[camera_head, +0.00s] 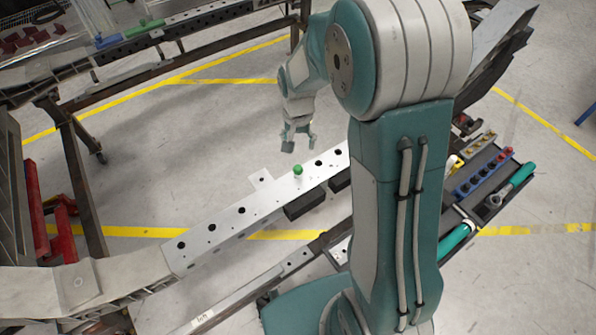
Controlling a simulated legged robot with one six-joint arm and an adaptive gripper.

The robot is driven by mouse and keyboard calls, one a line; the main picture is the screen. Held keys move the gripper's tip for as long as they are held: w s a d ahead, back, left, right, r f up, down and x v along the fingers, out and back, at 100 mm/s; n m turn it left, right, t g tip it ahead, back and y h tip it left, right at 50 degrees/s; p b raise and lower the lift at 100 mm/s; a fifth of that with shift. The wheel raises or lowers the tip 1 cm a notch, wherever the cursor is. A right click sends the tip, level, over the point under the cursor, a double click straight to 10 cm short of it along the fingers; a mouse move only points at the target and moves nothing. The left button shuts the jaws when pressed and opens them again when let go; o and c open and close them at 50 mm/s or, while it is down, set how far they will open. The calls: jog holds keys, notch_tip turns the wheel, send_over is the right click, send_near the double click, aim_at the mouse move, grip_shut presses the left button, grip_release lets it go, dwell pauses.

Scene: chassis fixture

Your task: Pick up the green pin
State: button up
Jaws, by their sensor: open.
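The green pin (298,170) stands upright on the pale metal chassis rail (223,230), near the middle of the view. It has a rounded green top and a paler lower part. My gripper (298,148) is open and empty. In the picture it appears just above the pin, with its fingers pointing down and apart from the pin. I cannot tell its exact distance from the pin. My arm's large links cover the right end of the rail.
The rail has several dark holes. A tool tray (490,180) with sockets and green-handled tools lies at the right. A rack (130,50) with green and blue items stands at the upper left. Red stands (60,215) are at the left. Open grey floor lies behind the rail.

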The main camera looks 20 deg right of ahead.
aim_at(298, 167)
jog(key=f, duration=0.2)
jog(key=a+f, duration=0.1)
jog(key=shift+s+a, duration=0.1)
jog(key=shift+s, duration=0.25)
notch_tip(298, 167, down, 5)
jog(key=shift+f, duration=0.1)
jog(key=f, duration=0.3)
jog(key=d+f, duration=0.1)
jog(key=f, duration=0.1)
jog(key=shift+w+d+f, duration=0.1)
jog(key=shift+w, duration=0.3)
grip_shut()
